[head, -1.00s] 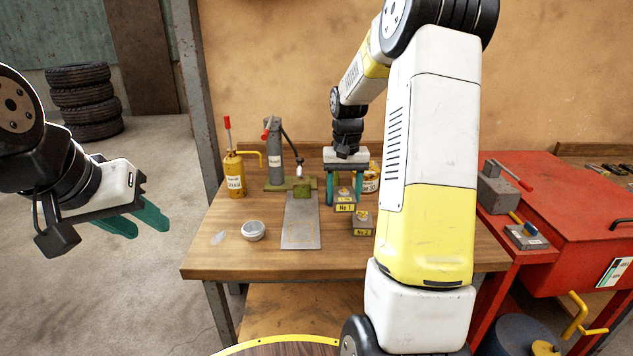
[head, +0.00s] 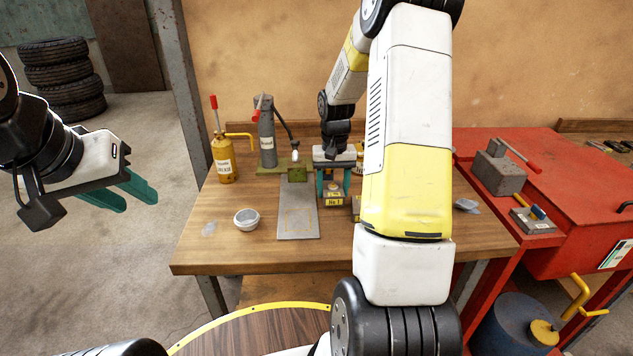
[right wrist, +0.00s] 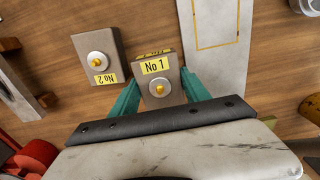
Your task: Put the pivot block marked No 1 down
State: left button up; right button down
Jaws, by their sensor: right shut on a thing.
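The pivot block marked No 1 (head: 333,197) is grey with a yellow label and a brass-tipped stud. My right gripper (head: 332,192) is shut on it from both sides; in the right wrist view the block (right wrist: 171,93) sits between the teal fingers. It is just right of a grey metal plate (head: 298,222) with a yellow outlined square; whether it touches the table is unclear. Block No 2 (right wrist: 98,60) stands beside it; in the head view my right arm partly hides it. My left gripper (head: 132,193) is open and empty, left of the table.
A green-based pump (head: 267,140) and a yellow bottle (head: 223,158) stand behind the plate. A small round tin (head: 246,219) is left of the plate. A red cabinet (head: 560,175) stands at the right. The plate is bare.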

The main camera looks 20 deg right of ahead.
jog(key=shift+f, duration=1.05)
jog(key=shift+f, duration=0.15)
jog(key=c, duration=0.8)
grip_release()
